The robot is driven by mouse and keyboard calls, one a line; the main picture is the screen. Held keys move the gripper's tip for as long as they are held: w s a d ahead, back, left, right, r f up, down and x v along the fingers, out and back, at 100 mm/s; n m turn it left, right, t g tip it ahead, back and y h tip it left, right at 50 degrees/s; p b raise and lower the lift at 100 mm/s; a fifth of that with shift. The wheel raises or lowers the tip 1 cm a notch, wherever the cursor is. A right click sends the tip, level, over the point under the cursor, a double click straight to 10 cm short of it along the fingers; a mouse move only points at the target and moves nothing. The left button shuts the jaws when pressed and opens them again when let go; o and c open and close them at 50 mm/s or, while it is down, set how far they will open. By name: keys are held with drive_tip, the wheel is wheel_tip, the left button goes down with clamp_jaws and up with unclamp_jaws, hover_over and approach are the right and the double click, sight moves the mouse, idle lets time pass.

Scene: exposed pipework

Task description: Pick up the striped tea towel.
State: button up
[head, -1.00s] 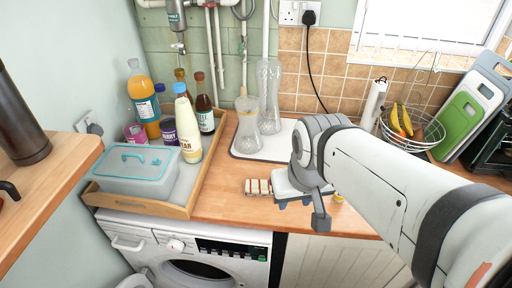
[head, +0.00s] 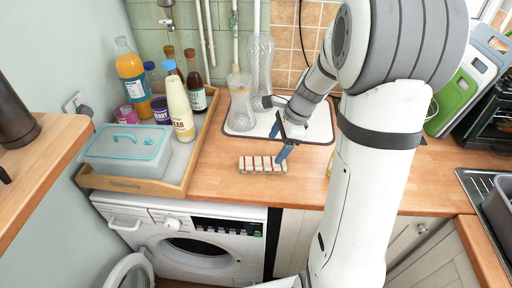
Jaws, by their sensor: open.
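The striped tea towel (head: 262,165) looks like a small, flat cream bundle with red-brown stripes. It lies on the wooden worktop near the front edge, above the washing machine. My gripper (head: 279,143) is open, with its blue fingers just above and behind the towel's right end in the picture. Nothing shows between the fingers. I cannot tell whether a fingertip touches the towel. My arm hides the worktop to the right.
A wooden tray (head: 178,190) with bottles, jars and a lidded box (head: 125,148) stands left of the towel. Glass vessels (head: 240,105) stand on a pale mat (head: 318,130) behind it. A green board (head: 452,103) leans at right. Bare worktop (head: 217,165) surrounds the towel.

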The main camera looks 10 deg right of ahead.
sight(267, 160)
drive_tip(key=shift+w+d+f+m, duration=0.35)
drive_tip(key=shift+w+f+m, duration=0.25)
drive_tip(key=shift+f+m, duration=0.25)
drive_tip(key=x, duration=0.4)
drive_tip(key=p+x, duration=0.1)
drive_tip(key=x, duration=0.2)
drive_tip(key=shift+w+a+f, duration=0.1)
drive_tip(key=shift+a+f, duration=0.15)
drive_tip(key=shift+a, duration=0.1)
drive_tip(key=shift+c, duration=0.2)
drive_tip(key=c, duration=1)
